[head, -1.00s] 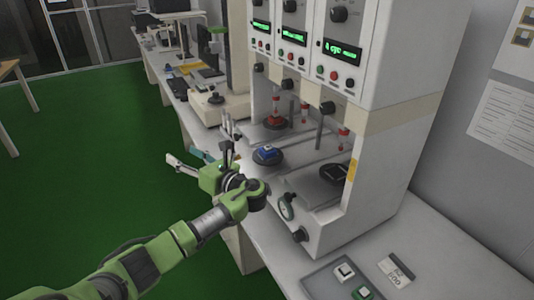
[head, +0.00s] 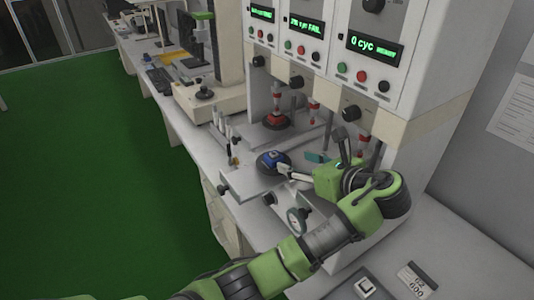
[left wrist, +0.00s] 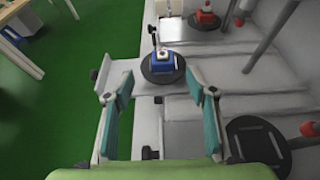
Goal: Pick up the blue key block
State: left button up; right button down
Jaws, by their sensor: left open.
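The blue key block (head: 272,156) has a pale top and sits on a round black pad (head: 266,168) on the middle station of the test machine. In the left wrist view the blue key block (left wrist: 163,62) stands upright on its black disc, ahead of the fingers and between their lines. My left gripper (left wrist: 155,92) is open and empty, its two teal-padded fingers spread apart. In the head view the left gripper (head: 300,168) is just right of the block, one pale finger reaching close to it; contact cannot be told. My right gripper is in neither view.
A red block (left wrist: 205,18) sits on the station behind. An empty-looking black disc (left wrist: 258,140) lies at the near right station. Vertical posts and red-tipped plungers (head: 313,108) stand around the stations. A dial gauge (head: 297,220) is at the front.

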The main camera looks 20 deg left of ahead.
aim_at(276, 155)
pick_arm(q)
jog(key=p+x, duration=0.1)
jog(key=x, duration=0.6)
jog(key=shift+w+a+f, duration=0.1)
jog(key=shift+w+a, duration=0.1)
jog(key=shift+w, duration=0.05)
jog(key=shift+w+a+f, duration=0.2)
jog(key=shift+w+a, duration=0.05)
jog(key=x, duration=0.2)
jog(key=p+x, duration=0.1)
jog(key=x, duration=0.1)
jog(key=shift+w+a+f, duration=0.1)
jog(key=shift+w+f, duration=0.15)
jog(key=shift+f, duration=0.1)
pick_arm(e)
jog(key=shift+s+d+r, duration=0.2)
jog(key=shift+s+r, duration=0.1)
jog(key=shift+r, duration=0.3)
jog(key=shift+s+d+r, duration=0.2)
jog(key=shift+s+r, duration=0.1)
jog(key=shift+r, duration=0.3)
pick_arm(q)
jog(key=c, duration=1.2)
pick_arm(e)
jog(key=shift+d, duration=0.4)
